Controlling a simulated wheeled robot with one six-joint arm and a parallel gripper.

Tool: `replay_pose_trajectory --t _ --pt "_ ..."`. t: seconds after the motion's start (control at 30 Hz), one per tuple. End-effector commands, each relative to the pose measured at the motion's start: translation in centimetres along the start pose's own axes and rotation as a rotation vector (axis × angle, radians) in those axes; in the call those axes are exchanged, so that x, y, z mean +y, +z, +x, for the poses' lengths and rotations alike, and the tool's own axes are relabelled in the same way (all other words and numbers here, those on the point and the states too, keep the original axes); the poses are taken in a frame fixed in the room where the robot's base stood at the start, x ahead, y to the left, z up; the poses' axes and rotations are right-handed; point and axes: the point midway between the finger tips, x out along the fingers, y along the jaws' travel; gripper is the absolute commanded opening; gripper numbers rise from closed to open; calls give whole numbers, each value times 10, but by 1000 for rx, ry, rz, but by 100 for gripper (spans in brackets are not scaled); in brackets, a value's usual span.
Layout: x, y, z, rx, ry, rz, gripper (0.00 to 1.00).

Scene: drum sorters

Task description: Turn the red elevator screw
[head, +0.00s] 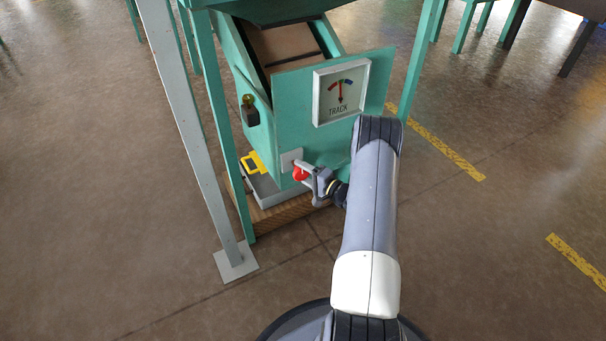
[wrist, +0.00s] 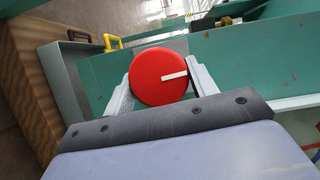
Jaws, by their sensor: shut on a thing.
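The red elevator screw (head: 300,173) is a round red knob on a grey plate low on the front of the green machine. In the wrist view the knob (wrist: 152,78) faces me, with a white mark pointing right. My gripper (head: 307,175) is shut on the knob, and in the wrist view its two fingers (wrist: 157,88) sit on either side of the rim. A dial labelled TRACK (head: 340,92) is above, its needle pointing down and its scale coloured red, green and blue.
A yellow handle (head: 252,162) and a grey tray (head: 270,194) on a wooden base are just left of the knob. A black part with a brass top (head: 250,108) juts from the machine's left side. Green and grey legs (head: 195,130) stand at left. Open floor lies around.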

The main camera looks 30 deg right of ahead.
Motion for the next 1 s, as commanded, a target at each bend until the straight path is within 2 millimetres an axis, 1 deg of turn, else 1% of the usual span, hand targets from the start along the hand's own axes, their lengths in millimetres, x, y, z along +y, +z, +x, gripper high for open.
replay_pose_trajectory --t 0.03,0.2,0.5,0.7,1.0 --pt "4 0 0 1 -16 41 32" --pt "5 0 0 2 -74 182 32" --pt "5 0 0 2 -152 372 32" --pt "5 0 0 3 -182 444 32" --pt "4 0 0 4 -198 481 32"
